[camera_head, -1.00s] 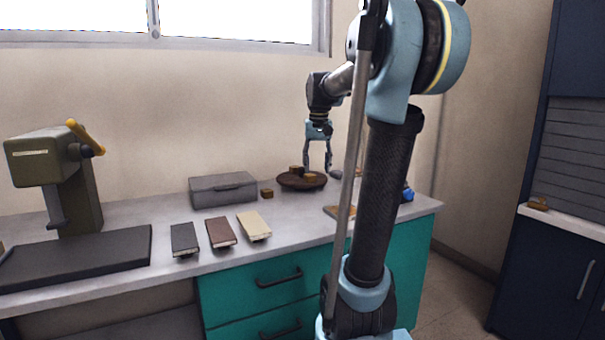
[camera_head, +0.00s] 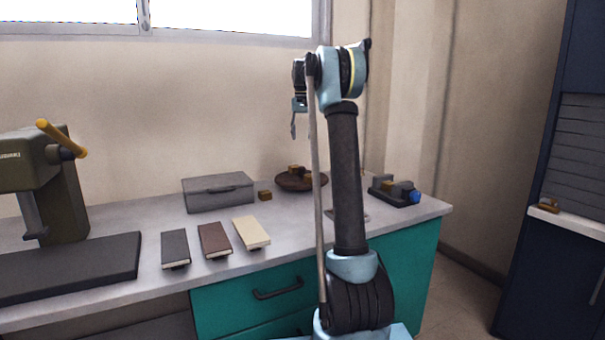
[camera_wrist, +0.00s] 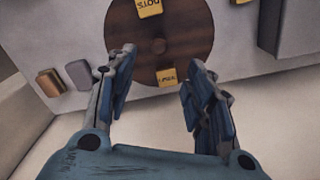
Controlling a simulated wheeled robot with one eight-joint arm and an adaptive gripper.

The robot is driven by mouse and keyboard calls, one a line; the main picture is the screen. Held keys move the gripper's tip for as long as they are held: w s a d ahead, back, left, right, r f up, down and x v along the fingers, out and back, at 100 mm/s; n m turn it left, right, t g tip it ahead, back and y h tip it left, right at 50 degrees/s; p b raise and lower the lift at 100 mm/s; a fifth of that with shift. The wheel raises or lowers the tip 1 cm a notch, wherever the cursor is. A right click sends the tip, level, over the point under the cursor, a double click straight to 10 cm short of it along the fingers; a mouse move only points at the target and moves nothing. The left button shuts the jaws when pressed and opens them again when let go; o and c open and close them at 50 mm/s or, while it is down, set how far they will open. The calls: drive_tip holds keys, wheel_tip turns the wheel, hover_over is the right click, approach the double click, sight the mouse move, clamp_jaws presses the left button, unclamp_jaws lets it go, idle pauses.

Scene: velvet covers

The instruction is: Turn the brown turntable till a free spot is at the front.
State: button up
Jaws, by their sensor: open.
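The brown round turntable (camera_head: 288,185) sits on the grey counter near the wall, its right part behind my arm. It fills the upper middle of the wrist view (camera_wrist: 190,40). Two yellow-brown labelled blocks stand on it, nearly opposite each other. One block (camera_head: 309,177) is on its front-right side, also at the wrist view's top edge (camera_wrist: 150,8). The other block (camera_head: 293,168) is on its back side, also between my fingers in the wrist view (camera_wrist: 167,77). My gripper (camera_head: 293,135) is open and empty, raised well above the turntable, touching nothing.
A grey box (camera_head: 218,192) and a small brown block (camera_head: 265,195) stand left of the turntable. Three flat covers, dark (camera_head: 175,249), brown (camera_head: 214,240) and cream (camera_head: 251,232), lie in front. A dark tray with a blue item (camera_head: 414,197) stands right.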

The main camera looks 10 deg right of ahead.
sight(302, 170)
drive_tip(key=f, duration=0.6)
drive_tip(key=w+f, duration=0.1)
drive_tip(key=f, duration=1)
drive_tip(key=shift+w+f, duration=0.25)
drive_tip(key=shift+f, duration=0.1)
clamp_jaws()
